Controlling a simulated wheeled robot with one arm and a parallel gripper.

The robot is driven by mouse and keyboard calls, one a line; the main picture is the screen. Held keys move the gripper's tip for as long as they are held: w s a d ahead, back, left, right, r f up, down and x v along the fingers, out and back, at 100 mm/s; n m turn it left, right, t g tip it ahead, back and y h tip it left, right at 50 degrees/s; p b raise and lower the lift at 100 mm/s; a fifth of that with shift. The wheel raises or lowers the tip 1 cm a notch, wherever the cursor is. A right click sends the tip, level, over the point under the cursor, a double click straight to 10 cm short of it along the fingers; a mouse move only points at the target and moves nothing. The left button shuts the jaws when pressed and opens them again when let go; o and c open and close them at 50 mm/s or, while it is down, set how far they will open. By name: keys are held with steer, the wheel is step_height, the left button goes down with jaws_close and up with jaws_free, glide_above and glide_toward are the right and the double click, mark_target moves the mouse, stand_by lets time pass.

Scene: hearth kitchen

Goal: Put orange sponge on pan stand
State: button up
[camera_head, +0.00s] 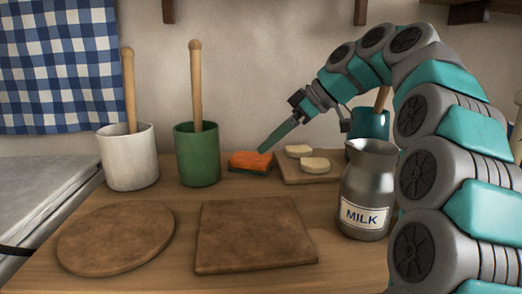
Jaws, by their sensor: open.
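The orange sponge (250,159) has a dark underside and lies on the wooden counter, right of the green pot. My gripper (275,140) reaches in from the right, pointing down and left. Its fingertip is at the sponge's upper right edge; whether it touches is unclear. It is open, though the fingers overlap in this view and the gap is hard to see. Two flat brown boards lie at the front: a round one (115,238) and a square one (252,236). Both are bare. I cannot tell which one is the pan stand.
A white pot (128,160) and a green pot (197,157) each hold a wooden handle. A small board (292,178) with two pale round pieces (314,165) sits right of the sponge. A metal milk jug (367,190) stands beside my arm, with a teal pot (370,122) behind.

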steer(key=shift+v, duration=2.35)
